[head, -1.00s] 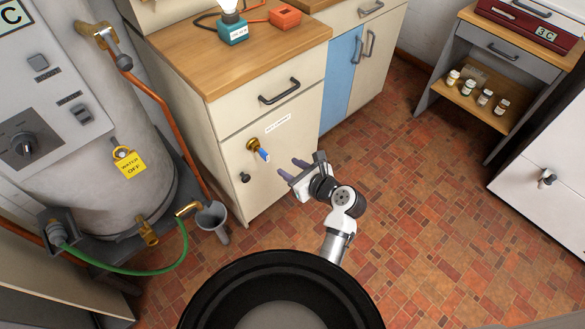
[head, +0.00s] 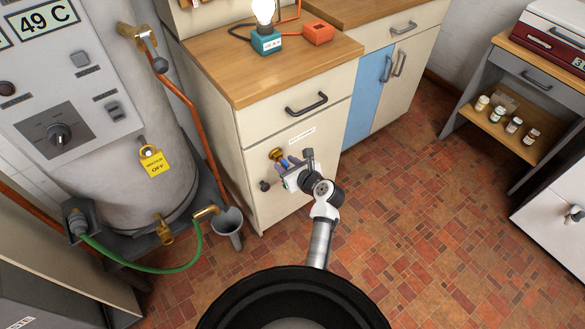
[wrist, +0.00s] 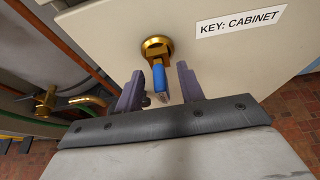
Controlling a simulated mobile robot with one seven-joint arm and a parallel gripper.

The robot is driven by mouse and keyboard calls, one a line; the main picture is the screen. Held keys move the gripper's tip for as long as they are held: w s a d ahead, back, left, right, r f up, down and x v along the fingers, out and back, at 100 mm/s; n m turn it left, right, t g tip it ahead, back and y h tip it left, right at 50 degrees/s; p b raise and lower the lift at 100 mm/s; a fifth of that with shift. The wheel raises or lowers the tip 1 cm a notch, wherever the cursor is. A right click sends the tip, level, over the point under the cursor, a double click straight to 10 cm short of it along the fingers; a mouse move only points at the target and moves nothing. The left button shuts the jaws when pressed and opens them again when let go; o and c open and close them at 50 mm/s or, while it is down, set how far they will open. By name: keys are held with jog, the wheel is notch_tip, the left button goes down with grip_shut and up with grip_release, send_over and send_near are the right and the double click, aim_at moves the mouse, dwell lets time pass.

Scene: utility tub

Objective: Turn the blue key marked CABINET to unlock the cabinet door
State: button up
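The blue key (wrist: 160,78) sits in a round brass lock (wrist: 157,47) on the cream cabinet door (wrist: 225,65). A label (wrist: 240,22) reading "KEY: CABINET" is on the door beside the lock. My gripper (wrist: 159,88) is open, with one purple-grey finger on each side of the key and visible gaps between them. The cabinet door (head: 262,212) looks shut.
A dark knob (head: 264,186) is on the door left of my gripper. A drawer with a dark handle (head: 306,104) is above. The grey boiler (head: 165,200), green hose (head: 165,267) and funnel (head: 228,230) stand to the left. The tiled floor to the right is clear.

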grip_shut()
dwell(0.3)
jog(key=shift+w+m+g+y+p, duration=0.25)
jog(key=shift+m+y+p, duration=0.45)
jog(key=shift+p, duration=1)
jog(key=shift+w+d+m+g+y+p, duration=0.1)
jog(key=shift+m+g+y+p, duration=0.45)
jog(key=shift+m+p, duration=1.1)
jog(key=shift+y+p, duration=0.25)
jog(key=shift+p, duration=0.05)
